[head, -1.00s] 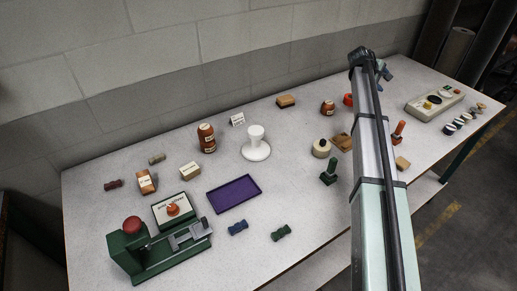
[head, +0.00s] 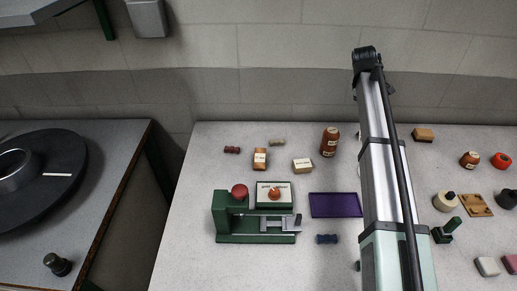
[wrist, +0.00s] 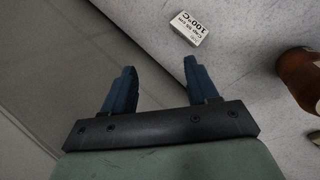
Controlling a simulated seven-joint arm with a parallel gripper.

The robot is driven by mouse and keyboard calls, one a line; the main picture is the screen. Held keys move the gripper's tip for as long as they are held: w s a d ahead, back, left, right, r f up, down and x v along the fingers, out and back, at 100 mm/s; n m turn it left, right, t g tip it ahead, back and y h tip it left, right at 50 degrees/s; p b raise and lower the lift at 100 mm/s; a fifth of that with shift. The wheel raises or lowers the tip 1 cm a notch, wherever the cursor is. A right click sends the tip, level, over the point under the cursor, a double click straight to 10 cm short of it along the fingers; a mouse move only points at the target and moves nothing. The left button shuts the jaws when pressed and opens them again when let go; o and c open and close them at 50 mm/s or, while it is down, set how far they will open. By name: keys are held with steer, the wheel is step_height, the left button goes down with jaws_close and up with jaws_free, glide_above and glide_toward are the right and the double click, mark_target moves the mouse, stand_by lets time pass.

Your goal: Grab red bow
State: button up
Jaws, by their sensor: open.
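The red bow (head: 232,150) is a small dark red piece lying at the back left of the table in the head view, left of an orange-and-white labelled box (head: 260,159). It does not show in the wrist view. My gripper (wrist: 160,68) is open in the wrist view, its two blue fingers apart with nothing between them. In the head view my arm hides the gripper. An olive bow (head: 277,142) lies right of the red one, and a blue bow (head: 327,239) lies near the front.
A green press (head: 255,238) with a red knob stands in front of the red bow. A purple tray (head: 336,205) and a brown jar (head: 330,142) are to its right. In the wrist view, a white label block (wrist: 187,28) and a brown jar (wrist: 301,76) are near my gripper.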

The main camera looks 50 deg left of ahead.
steer(key=s+a+r+n+g+y, duration=0.15)
steer(key=s+a+n, duration=0.25)
steer(key=s+a, duration=1.45)
steer(key=n+g, duration=0.3)
glide_above(235, 148)
steer(key=f, duration=0.7)
steer(key=shift+w+f, duration=0.25)
steer(key=shift+f, duration=0.1)
steer(key=shift+s+f, duration=0.15)
steer(key=shift+f, duration=1.15)
steer(key=shift+s+f, duration=0.15)
steer(key=shift+f, duration=1.1)
steer(key=shift+a, duration=0.1)
jaws_close()
steer(key=shift+r, duration=0.1)
